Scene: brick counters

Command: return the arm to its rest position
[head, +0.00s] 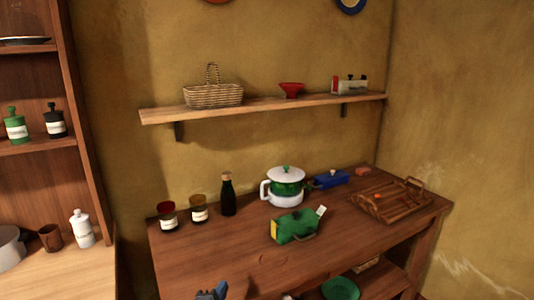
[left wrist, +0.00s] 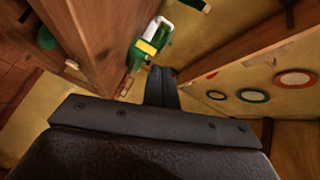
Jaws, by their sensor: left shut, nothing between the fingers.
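My left gripper (head: 211,292) shows at the bottom edge of the head view, in front of the wooden counter (head: 225,262). Only its dark tip and some blue show there; the arm behind it is out of frame. In the left wrist view its fingers (left wrist: 162,88) are together, with nothing held between them. A green object (head: 294,228) with a handle and a pale tag stands on the counter, apart from the gripper. My right gripper is in neither view.
On the counter stand a green-and-white pot (head: 285,186), a dark bottle (head: 228,196), two jars and a wooden tray (head: 414,209). A wall shelf (head: 270,108) holds a basket (head: 213,92). A green bowl (head: 340,288) sits below. The counter's front left is mostly bare.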

